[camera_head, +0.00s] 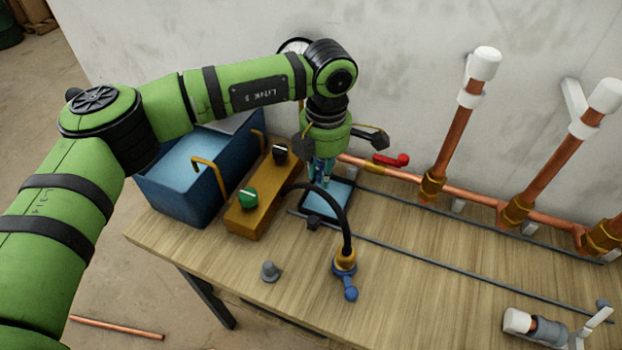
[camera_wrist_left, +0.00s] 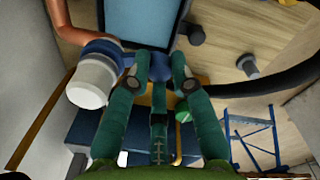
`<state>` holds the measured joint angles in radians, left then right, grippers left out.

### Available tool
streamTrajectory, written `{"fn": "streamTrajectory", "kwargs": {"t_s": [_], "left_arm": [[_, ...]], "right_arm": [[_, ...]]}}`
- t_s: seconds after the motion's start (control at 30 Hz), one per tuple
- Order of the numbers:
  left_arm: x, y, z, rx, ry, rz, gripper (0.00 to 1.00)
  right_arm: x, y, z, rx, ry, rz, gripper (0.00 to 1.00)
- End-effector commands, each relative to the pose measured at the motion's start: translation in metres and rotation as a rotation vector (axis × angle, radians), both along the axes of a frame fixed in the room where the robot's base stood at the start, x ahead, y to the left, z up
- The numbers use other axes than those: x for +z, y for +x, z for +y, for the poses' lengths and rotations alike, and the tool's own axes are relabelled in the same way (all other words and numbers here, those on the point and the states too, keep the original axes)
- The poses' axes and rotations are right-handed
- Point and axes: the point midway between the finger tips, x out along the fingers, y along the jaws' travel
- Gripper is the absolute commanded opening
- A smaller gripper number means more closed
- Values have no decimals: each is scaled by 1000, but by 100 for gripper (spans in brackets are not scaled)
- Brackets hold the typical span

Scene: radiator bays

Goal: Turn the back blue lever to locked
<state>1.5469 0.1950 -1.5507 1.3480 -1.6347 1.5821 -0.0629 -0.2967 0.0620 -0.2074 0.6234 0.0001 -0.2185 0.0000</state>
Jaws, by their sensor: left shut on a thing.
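My left gripper (camera_head: 321,180) points down at the back of the bench, above the near end of the copper pipe run. In the left wrist view its teal fingers (camera_wrist_left: 160,72) are shut on a blue lever (camera_wrist_left: 158,64). The lever reaches out from a blue collar (camera_wrist_left: 104,48) beside a white cylinder (camera_wrist_left: 92,82). In the head view the gripper and arm hide this back lever. A second blue lever (camera_head: 350,292) sits at the front, on a brass fitting with a black hose. My right gripper is not in view.
A blue tray (camera_head: 329,199) lies just below the gripper. To its left stand a yellow box (camera_head: 246,216) with knobs and a blue bin (camera_head: 208,203). A red lever (camera_head: 392,160) is close on the right. The bench's right middle is mostly clear.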

Motion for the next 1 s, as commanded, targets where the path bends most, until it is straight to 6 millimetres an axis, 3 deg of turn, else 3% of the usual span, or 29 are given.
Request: {"fn": "streamTrajectory", "kwargs": {"t_s": [0.03, 0.3, 0.93, 0.97, 1.0], "left_arm": [[-4, -1, -4, 27, -2, -1, 0], [-2, 0, -12, 153, -5, 1, 0], [0, 0, -17, 199, -10, 1, 0], [0, -1, -17, 198, -10, 1, 27], [0, -1, -17, 199, -10, 1, 43]], "right_arm": [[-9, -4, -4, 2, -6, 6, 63], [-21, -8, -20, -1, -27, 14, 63], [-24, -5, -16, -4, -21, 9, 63], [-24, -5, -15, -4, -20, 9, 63], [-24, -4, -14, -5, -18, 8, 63]]}}
